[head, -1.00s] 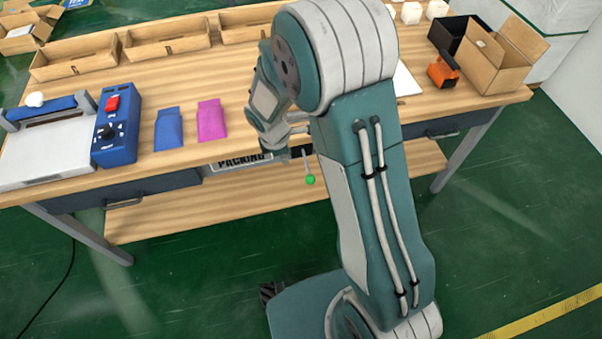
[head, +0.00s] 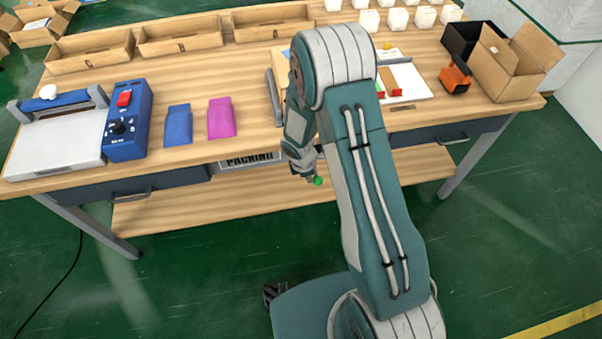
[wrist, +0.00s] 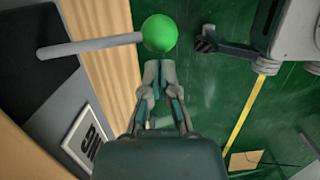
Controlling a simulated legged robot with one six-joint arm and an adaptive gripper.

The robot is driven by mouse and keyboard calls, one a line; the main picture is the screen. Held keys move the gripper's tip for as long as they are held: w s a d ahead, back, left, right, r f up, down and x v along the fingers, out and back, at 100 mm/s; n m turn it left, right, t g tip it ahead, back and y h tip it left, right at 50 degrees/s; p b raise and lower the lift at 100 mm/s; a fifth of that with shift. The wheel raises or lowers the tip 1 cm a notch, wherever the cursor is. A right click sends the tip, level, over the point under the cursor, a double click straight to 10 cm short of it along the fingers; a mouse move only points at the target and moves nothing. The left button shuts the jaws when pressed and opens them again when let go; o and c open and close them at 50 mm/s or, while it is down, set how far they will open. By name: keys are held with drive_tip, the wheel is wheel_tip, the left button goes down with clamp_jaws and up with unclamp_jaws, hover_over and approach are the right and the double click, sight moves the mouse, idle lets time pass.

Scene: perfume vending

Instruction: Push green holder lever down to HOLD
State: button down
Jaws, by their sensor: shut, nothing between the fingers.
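The green holder lever shows as a round green knob (head: 318,181) on a thin rod, sticking out from the front edge of the packing table. In the wrist view the green knob (wrist: 160,33) and its grey rod (wrist: 90,46) are clear, with the rod running left to a dark plate. My gripper (wrist: 160,66) is shut and empty, with its fingertips right at the knob. I cannot tell whether they touch it. In the head view my gripper (head: 309,175) is beside the knob, and my arm hides most of the rod.
The wooden table (head: 250,140) holds a blue control box (head: 128,135), blue and magenta pouches (head: 221,118), cardboard trays and an open carton (head: 500,65). A PACKING sign (head: 250,160) is on the table front.

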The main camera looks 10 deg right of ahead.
drive_tip(key=shift+d+f, duration=0.1)
drive_tip(key=shift+f, duration=0.1)
drive_tip(key=shift+w+f, duration=0.1)
drive_tip(key=shift+f, duration=0.75)
drive_tip(key=shift+r, duration=0.2)
